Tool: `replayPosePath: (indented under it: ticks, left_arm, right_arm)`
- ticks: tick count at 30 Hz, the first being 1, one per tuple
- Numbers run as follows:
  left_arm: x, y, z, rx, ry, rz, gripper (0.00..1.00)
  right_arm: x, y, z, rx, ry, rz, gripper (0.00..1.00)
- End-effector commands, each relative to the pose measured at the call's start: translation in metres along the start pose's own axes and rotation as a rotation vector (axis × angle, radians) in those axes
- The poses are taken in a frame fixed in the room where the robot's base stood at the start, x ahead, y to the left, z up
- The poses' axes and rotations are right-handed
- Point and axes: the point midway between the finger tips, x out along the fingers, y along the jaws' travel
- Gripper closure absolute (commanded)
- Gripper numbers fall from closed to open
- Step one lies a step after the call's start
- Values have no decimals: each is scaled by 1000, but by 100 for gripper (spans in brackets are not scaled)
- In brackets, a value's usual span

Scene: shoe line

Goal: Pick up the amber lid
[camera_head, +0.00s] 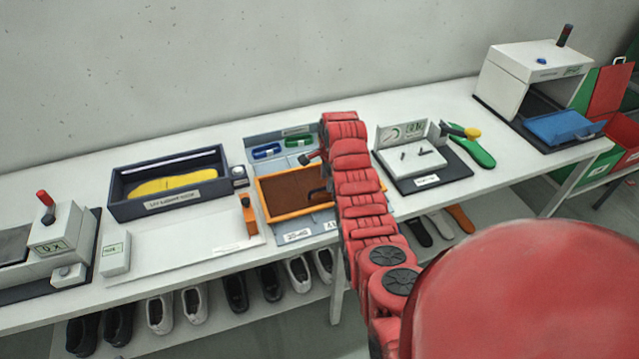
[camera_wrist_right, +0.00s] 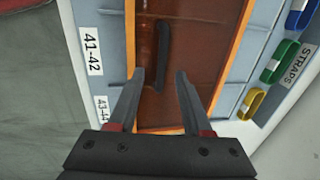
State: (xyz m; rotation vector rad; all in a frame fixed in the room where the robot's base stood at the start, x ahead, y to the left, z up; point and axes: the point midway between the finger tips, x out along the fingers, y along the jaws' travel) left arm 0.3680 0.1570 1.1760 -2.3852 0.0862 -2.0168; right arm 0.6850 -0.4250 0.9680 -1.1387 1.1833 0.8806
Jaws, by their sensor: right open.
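The amber lid (camera_head: 280,188) is a flat brown translucent panel with an orange frame, lying on a grey-blue compartment box in the head view. In the right wrist view the lid (camera_wrist_right: 205,55) fills the middle, with a dark bar handle (camera_wrist_right: 163,50) on it. My right gripper (camera_wrist_right: 160,75) is open, its two fingers on either side of the handle's near part in the picture. Whether the fingers touch the lid I cannot tell. My red right arm hides the lid's right part in the head view. My left gripper is not in view.
Blue and green straps (camera_head: 267,152) sit in compartments behind the lid. A dark tray with a yellow insole (camera_head: 172,182) stands to the left. A small press-like fixture (camera_head: 412,162) stands to the right.

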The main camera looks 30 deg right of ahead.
Motion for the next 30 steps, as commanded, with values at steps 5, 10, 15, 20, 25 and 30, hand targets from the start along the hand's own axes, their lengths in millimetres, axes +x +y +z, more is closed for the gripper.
replayPosePath:
  ticks: [5, 10, 15, 20, 25, 30]
  left_arm:
    - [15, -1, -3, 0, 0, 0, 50]
    - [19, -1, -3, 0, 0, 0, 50]
    - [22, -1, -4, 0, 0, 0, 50]
    - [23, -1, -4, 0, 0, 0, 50]
    - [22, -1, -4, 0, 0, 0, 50]
    - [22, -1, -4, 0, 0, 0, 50]
  right_arm:
    - [13, 0, -1, 1, -1, 11, 51]
    - [26, -4, -1, 2, -2, 5, 51]
    - [36, -3, 0, 1, -2, 4, 51]
    - [41, -1, 0, 0, -1, 6, 51]
    - [42, -2, 0, 0, 0, 3, 51]
    - [42, -2, 0, 0, 0, 3, 63]
